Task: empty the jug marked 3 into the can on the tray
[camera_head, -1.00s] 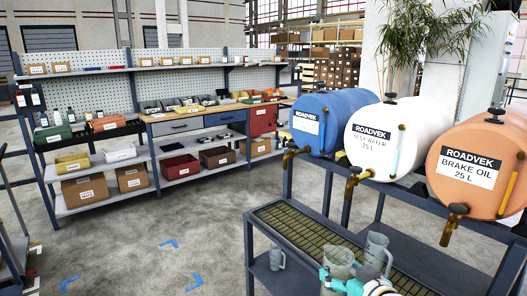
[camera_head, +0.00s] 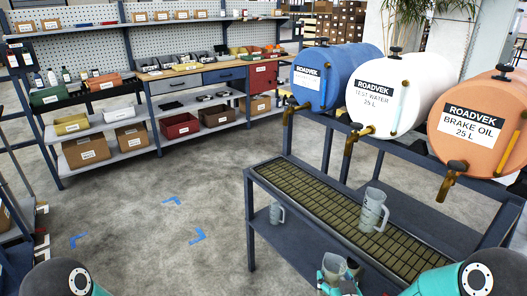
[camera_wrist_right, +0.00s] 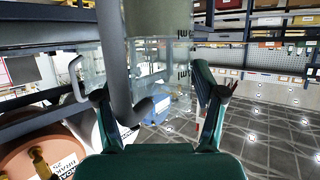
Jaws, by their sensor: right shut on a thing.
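My right gripper (camera_head: 338,284) is at the bottom of the head view, in front of the rack, shut on a translucent grey jug (camera_head: 334,266). In the right wrist view the gripper (camera_wrist_right: 160,108) has its fingers on both sides of the clear jug (camera_wrist_right: 160,75), with a grey curved part in front. I cannot read a number on it. A second jug (camera_head: 372,211) stands upright on the grated drip tray (camera_head: 310,205). A third jug (camera_head: 277,213) is on the rack's lower shelf. No can is visible. My left gripper is out of view.
Blue (camera_head: 325,78), white (camera_head: 385,95) and orange (camera_head: 475,125) drums with brass taps overhang the back of the rack. Shelves with boxes and bins (camera_head: 181,125) stand at the far left. The floor between is open, with blue corner marks (camera_head: 197,236).

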